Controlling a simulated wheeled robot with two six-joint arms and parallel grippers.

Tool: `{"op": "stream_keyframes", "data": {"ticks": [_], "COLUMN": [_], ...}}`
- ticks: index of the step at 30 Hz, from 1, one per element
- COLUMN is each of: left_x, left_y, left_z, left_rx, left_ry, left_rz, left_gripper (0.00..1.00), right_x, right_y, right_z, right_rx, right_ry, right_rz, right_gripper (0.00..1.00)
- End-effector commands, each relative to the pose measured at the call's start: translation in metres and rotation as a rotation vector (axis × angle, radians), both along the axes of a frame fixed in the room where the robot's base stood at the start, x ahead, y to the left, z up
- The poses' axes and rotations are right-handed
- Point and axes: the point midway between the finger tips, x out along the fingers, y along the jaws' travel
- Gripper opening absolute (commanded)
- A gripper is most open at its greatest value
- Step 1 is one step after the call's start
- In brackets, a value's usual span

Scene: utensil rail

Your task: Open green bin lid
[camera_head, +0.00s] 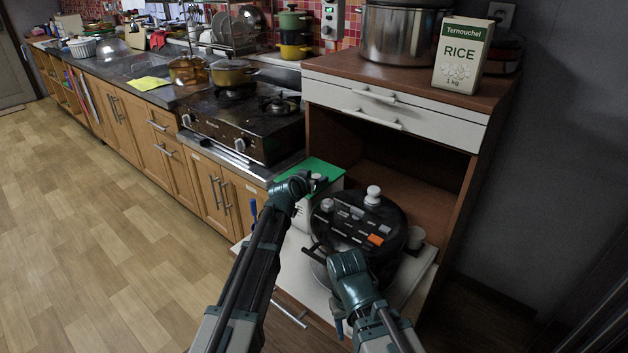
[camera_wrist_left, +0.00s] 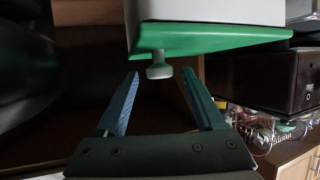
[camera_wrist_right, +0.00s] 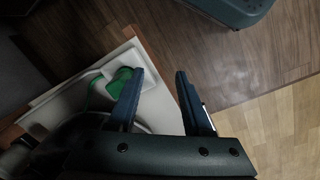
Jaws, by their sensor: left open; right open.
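The green lid (camera_head: 322,170) lies on a white bin on the pull-out shelf. In the left wrist view the lid (camera_wrist_left: 220,38) has a small grey knob (camera_wrist_left: 159,70) and sits flat against the white bin body (camera_wrist_left: 205,10), with no visible gap. My left gripper (camera_head: 318,184) is at the lid; in its wrist view the open fingers (camera_wrist_left: 160,74) have the knob between their tips, not visibly touching it. My right gripper (camera_head: 335,258) is in front of the dark cooker; its wrist view shows the fingers (camera_wrist_right: 160,73) open and empty.
A dark round cooker (camera_head: 388,215) with a white knob and button panel stands right of the bin on the white shelf (camera_head: 298,262). The cabinet above holds a rice box (camera_head: 463,55) and a large pot (camera_head: 400,38). A stove (camera_head: 240,120) is to the left. Floor at left is clear.

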Motion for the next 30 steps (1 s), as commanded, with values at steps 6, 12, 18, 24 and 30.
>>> {"op": "stream_keyframes", "data": {"ticks": [6, 12, 18, 24, 30], "left_x": [-0.0003, -0.0003, -0.0004, -0.0004, -0.0004], "left_y": [0.0, 0.0001, 0.0001, 0.0001, 0.0], "left_z": [0.0002, 0.0002, 0.0002, 0.0002, 0.0001], "left_rx": [0.0, 0.0, 0.0, 0.0, 0.0], "left_ry": [0.0, 0.0, 0.0, 0.0, 0.0], "left_rz": [0.0, 0.0, 0.0, 0.0, 0.0], "left_gripper": [0.61, 0.25, 0.0, 0.0, 0.0], "right_x": [0.0, 0.0, 0.0, 0.0, 0.0], "right_y": [0.0, 0.0, 0.0, 0.0, 0.0], "right_z": [0.0002, 0.0002, 0.0002, 0.0002, 0.0002], "right_rx": [0.0, 0.0, 0.0, 0.0, 0.0], "right_ry": [0.0, 0.0, 0.0, 0.0, 0.0], "right_rz": [0.0, 0.0, 0.0, 0.0, 0.0], "right_gripper": [0.5, 0.5, 0.5, 0.5, 0.5]}}
